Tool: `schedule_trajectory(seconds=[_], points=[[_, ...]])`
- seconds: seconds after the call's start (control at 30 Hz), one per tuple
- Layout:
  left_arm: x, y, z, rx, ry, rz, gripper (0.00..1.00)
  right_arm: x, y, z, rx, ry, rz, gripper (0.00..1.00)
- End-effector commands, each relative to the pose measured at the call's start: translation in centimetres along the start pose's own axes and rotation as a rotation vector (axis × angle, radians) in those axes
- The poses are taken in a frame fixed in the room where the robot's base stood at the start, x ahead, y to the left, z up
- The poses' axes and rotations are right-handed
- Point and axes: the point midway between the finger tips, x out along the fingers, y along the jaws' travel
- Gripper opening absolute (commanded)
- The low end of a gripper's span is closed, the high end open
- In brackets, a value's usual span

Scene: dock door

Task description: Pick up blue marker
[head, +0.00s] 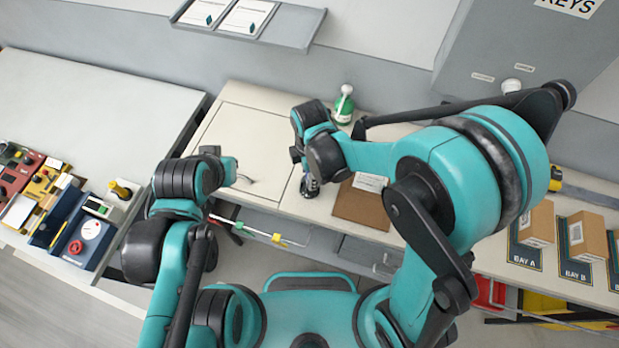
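I cannot make out a blue marker in the head view; it may be hidden by my arms or too small to see. My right gripper (310,187) points down at the pale counter, just left of a brown board (361,207). Its fingers are small and dark, and I cannot tell whether they are open or hold anything. My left arm reaches up from the lower left and ends near the counter's left part. The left gripper's fingers cannot be clearly made out there.
A green bottle with a white label (344,104) stands behind my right wrist. A white card (370,182) lies on the brown board. Cardboard boxes (537,224) stand at the right. Coloured devices (85,232) sit on the left table. The counter's left panel (245,135) is mostly clear.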

Motion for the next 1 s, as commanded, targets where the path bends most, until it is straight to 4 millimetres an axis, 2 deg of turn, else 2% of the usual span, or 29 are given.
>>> schedule_trajectory(seconds=[0.27,0.33,0.43,0.47,0.83,1.0], points=[[0.1,0.0,0.0,0.000,0.000,0.000,0.00,0.5,0.0,0.0,0.000,0.000,0.000,0.41],[0.1,0.0,0.0,0.000,0.000,0.000,0.00,0.5,0.0,0.0,0.000,0.000,0.000,0.28],[0.1,0.0,0.0,0.000,0.000,0.000,0.00,0.5,0.0,0.0,0.000,0.000,0.000,0.02],[0.1,0.0,0.0,0.000,0.000,0.000,0.00,0.5,0.0,0.0,0.000,0.000,0.000,0.00],[0.0,0.0,0.0,0.000,0.000,0.000,0.00,0.4,0.0,0.0,0.001,0.000,0.000,0.00],[-0.2,0.0,-0.1,0.000,0.000,0.000,0.00,-0.8,0.0,0.0,0.001,0.000,0.000,0.00]])
